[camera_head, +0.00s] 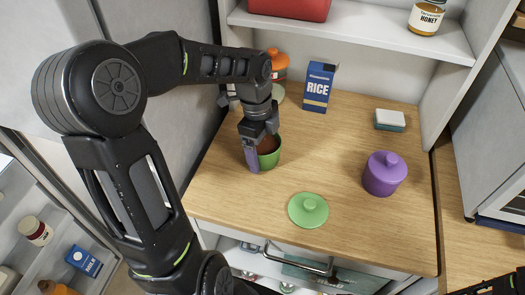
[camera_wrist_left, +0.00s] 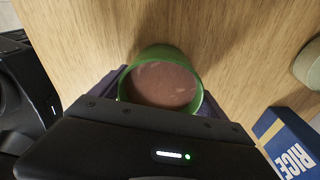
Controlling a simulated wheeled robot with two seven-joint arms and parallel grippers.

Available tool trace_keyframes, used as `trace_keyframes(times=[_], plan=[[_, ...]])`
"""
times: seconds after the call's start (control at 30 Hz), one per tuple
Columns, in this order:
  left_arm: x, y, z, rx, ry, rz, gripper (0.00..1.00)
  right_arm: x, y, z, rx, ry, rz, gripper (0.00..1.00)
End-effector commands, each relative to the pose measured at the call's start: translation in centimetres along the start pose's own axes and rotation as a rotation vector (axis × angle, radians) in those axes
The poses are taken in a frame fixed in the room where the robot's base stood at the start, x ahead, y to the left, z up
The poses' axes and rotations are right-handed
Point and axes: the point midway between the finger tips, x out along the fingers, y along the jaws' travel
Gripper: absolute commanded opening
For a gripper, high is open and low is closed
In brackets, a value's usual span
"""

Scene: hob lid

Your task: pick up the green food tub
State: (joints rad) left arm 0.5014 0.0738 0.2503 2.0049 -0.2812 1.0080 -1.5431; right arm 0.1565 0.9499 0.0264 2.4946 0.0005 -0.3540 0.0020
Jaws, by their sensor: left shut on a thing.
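The green food tub (camera_head: 271,157) stands without its lid on the wooden counter, with brown food inside. In the left wrist view the tub (camera_wrist_left: 158,53) sits between the fingers, its round rim and contents showing. My left gripper (camera_head: 259,150) is shut on the tub, one finger on its left side; the far finger is mostly hidden. It cannot be told whether the tub's base is off the counter. A green lid (camera_head: 308,209) with a knob lies flat near the counter's front edge.
A purple lidded tub (camera_head: 384,173) stands to the right. A blue rice box (camera_head: 318,87), an orange-lidded container (camera_head: 277,63) and a sponge (camera_head: 389,120) are at the back. The middle of the counter (camera_head: 325,150) is clear.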

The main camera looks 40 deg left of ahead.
Motion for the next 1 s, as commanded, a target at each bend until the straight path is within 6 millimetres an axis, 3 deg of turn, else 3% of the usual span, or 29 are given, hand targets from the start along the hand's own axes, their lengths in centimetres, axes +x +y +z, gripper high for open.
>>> trace_keyframes(times=[0.7, 1.0], plan=[[0.00, 0.01, 0.00, 0.000, 0.000, 0.000, 0.12, 0.00, 0.00, -0.01, 0.000, 0.000, 0.000, 1.00], [-0.38, -0.07, -0.05, 0.000, -0.001, -0.002, 0.12, 0.01, 0.00, -0.01, 0.000, 0.000, 0.000, 1.00]])
